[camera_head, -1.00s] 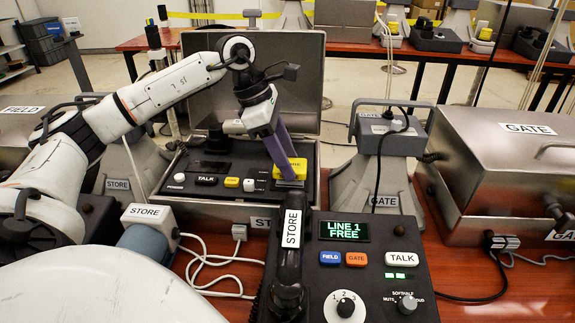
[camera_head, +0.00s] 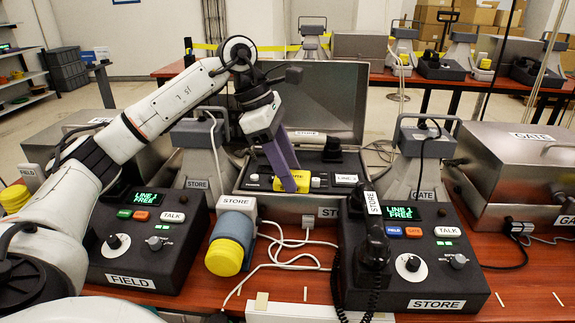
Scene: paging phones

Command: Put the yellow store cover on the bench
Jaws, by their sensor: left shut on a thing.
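My left gripper (camera_head: 292,186) reaches down into the open metal STORE case (camera_head: 328,213) with its purple fingers. It is shut on the yellow store cover (camera_head: 302,178), which shows between and beside the fingertips at the case's black control panel. The fingers hide part of the cover, and I cannot tell whether it is clear of the panel. The bench (camera_head: 525,285) is red-brown wood, with bare room at the front right. My right gripper is not in view.
A FIELD phone unit (camera_head: 125,262) stands left and a STORE phone unit (camera_head: 420,285) with its handset stands right. A yellow-ended cylinder (camera_head: 226,256) and white cables lie between them. A GATE case (camera_head: 505,170) is at the right.

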